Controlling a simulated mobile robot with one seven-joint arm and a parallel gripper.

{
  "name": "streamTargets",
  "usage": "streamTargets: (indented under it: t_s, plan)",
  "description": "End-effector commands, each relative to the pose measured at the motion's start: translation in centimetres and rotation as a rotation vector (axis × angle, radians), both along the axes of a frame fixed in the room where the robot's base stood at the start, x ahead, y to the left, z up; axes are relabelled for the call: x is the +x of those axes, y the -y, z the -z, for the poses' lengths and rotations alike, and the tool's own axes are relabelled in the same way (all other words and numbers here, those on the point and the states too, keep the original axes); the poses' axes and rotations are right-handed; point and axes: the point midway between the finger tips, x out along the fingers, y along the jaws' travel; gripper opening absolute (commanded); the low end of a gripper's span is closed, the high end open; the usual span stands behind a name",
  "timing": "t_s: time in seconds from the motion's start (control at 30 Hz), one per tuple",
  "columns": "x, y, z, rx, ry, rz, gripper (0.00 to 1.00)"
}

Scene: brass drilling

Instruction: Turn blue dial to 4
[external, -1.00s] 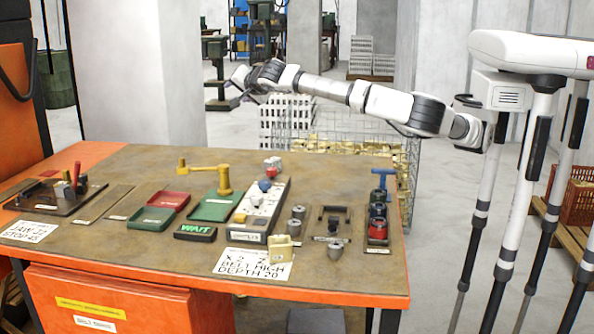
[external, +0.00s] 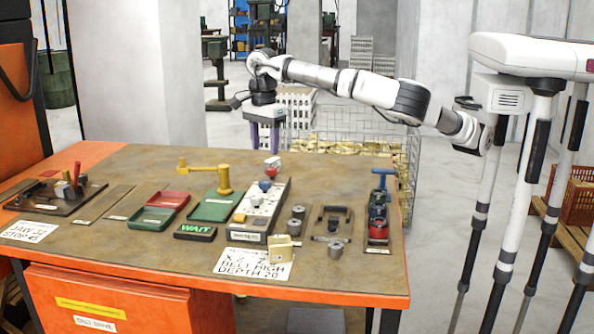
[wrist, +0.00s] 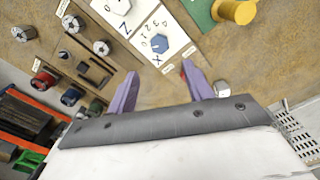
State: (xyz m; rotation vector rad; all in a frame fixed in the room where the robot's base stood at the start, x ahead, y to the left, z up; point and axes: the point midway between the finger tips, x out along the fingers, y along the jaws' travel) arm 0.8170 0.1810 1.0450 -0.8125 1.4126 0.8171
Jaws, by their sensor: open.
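The blue dial (external: 265,185) sits on a long pale panel (external: 283,192) on the workbench. In the wrist view the blue dial (wrist: 160,44) is a faceted knob on a white plate marked X, with digits around it. I cannot tell which digit it points to. My gripper (external: 264,146) points down above the bench's far edge, behind the panel. Its purple fingers are open and empty, and its fingertips (wrist: 160,70) appear below the dial in the wrist view, apart from it.
A red knob (external: 271,172) and a small white block (external: 272,161) stand at the panel's far end. Grey knobs (external: 297,212) and a rack of coloured parts (external: 378,230) are right.

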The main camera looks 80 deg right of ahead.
Motion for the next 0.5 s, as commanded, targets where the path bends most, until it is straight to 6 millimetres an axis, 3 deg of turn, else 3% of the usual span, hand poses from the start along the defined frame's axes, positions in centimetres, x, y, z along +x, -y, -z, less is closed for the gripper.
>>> streamTargets:
  t_s: [0.3, 0.5]
  plan:
    - [-0.1, 0.0, 6.6, -0.003, -0.002, 0.0, 0.51]
    - [0.0, 0.0, 9.1, -0.002, 0.0, 0.001, 0.51]
